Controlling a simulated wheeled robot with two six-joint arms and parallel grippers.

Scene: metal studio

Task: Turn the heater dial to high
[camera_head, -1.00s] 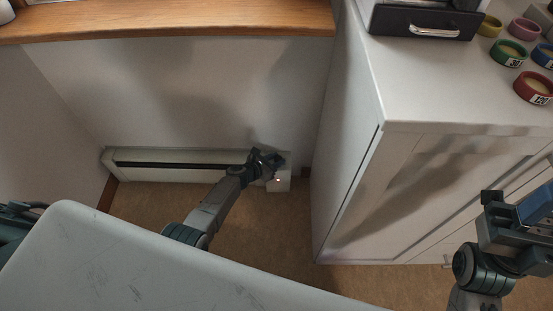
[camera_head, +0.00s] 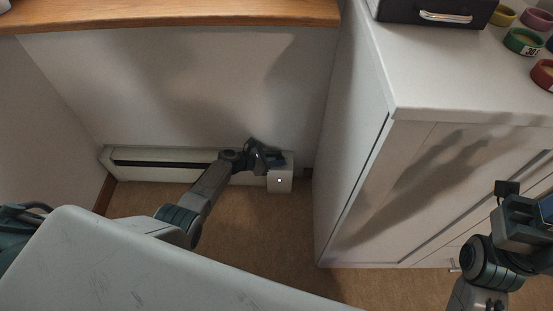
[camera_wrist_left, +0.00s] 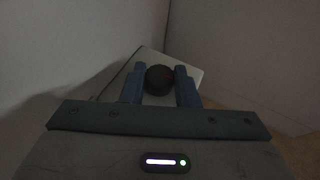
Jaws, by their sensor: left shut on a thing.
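The white baseboard heater (camera_head: 196,177) runs low along the wall, with a box at its right end (camera_head: 279,184) that carries a small light spot. In the left wrist view the heater dial (camera_wrist_left: 159,79) is a dark round knob with a faint reddish mark, on the white end box (camera_wrist_left: 150,58). My left gripper (camera_head: 277,160) is at the top of that end box. In the wrist view its two blue fingers (camera_wrist_left: 159,88) stand on either side of the dial, shut on it. The dial's setting cannot be read. My right gripper (camera_head: 522,212) is at the right edge, its fingertips unclear.
A white cabinet (camera_head: 352,160) stands right of the heater, with a black drawer box (camera_head: 440,12) and several coloured rings, one green (camera_head: 523,42), on top. A wooden ledge (camera_head: 170,17) runs above the heater. Bare brown floor (camera_head: 270,240) lies in front.

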